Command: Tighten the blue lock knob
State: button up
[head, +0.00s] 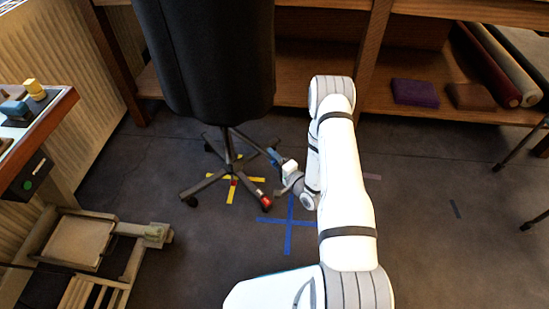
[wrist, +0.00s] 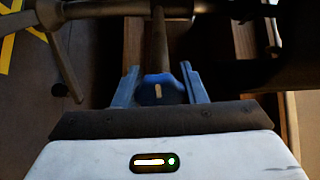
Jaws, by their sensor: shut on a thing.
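The blue lock knob (wrist: 158,90) sits in the middle of the wrist view, with a small pale mark on its face. My gripper (wrist: 159,70) has its two blue fingers on either side of the knob and is shut on it. A dark rod runs away behind the knob. In the head view, my gripper (head: 273,156) is low, just right of the central post of the black wheeled stand (head: 229,150). The knob cannot be told apart from the blue fingers there.
A black padded form (head: 207,55) rises above the stand, left of my arm. One stand leg has a red end (head: 267,202). Yellow tape (head: 231,192) and blue tape (head: 289,222) mark the floor. A wooden shelf (head: 440,112) stands behind. Floor at right is mostly clear.

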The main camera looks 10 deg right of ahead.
jog(key=shift+s+a, duration=0.1)
jog(key=o, duration=1)
jog(key=p+v, duration=0.2)
jog(key=v, duration=0.5)
jog(key=shift+s+d, duration=0.25)
jog(key=shift+s, duration=0.1)
